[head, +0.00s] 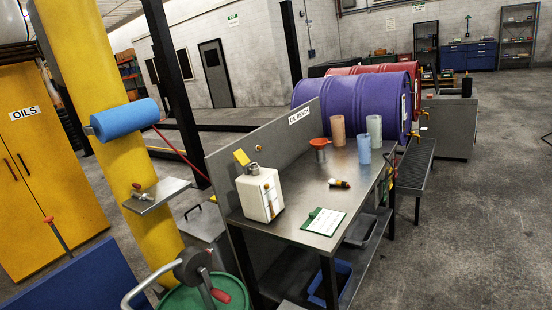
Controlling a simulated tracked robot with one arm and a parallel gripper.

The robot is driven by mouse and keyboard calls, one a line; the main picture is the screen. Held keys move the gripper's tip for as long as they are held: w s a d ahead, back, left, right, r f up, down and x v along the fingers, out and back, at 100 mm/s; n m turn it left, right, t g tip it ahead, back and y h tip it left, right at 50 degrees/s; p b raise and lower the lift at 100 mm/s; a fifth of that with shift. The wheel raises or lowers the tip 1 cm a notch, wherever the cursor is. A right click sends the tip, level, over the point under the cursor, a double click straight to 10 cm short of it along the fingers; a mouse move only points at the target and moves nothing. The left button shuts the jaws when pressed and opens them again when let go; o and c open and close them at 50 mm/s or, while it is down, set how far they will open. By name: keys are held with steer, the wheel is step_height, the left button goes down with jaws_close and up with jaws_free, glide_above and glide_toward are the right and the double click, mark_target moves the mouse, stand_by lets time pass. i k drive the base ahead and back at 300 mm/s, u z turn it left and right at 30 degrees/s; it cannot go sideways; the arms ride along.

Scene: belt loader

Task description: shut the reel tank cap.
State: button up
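No part that I can surely name as the reel tank or its cap shows in the head view. A white box-shaped container (260,194) stands upright on the metal bench (310,233). A small yellow piece (242,157) sits tilted at its top left. I cannot tell whether this piece is a cap or whether it belongs to the tank. My gripper is not in view.
A green drum (178,298) with a crank-handled pump (193,266) stands at the bottom, near the yellow column (95,75). A red funnel (319,143), several cups and a clipboard (324,221) are on the bench. Purple barrel (352,102) lies behind.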

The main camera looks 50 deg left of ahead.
mark_target(240, 157)
steer(key=z, duration=0.05)
steer(key=i, duration=2.05)
steer(key=u, duration=2.8)
steer(key=i, duration=0.75)
steer(key=u, duration=0.45)
